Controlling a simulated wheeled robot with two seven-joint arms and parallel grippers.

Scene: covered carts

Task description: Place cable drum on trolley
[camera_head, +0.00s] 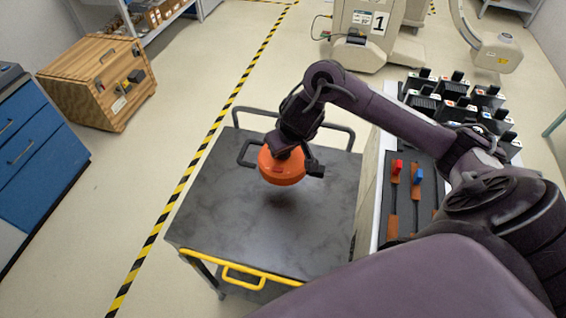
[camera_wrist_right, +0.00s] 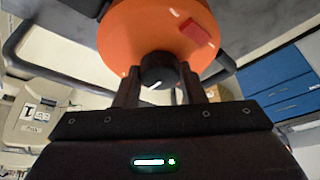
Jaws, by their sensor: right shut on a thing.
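An orange cable drum (camera_head: 281,170) hangs from my right gripper (camera_head: 283,150) over the trolley. The trolley (camera_head: 213,220) has a dark flat top with a black rail at the back and a yellow handle in front. A shadow on the top below the drum suggests a gap between them. In the right wrist view the drum (camera_wrist_right: 118,42) fills the upper middle, and my right gripper's fingers (camera_wrist_right: 158,85) are closed on the dark knob (camera_wrist_right: 158,70) at its centre. My left gripper is not in view.
Right of the trolley stands a bench (camera_head: 372,215) with dark tool trays (camera_head: 408,200) and several black devices (camera_head: 455,88). A wooden crate (camera_head: 95,85) and blue drawers (camera_head: 40,150) stand on the left. The trolley top around the drum is bare.

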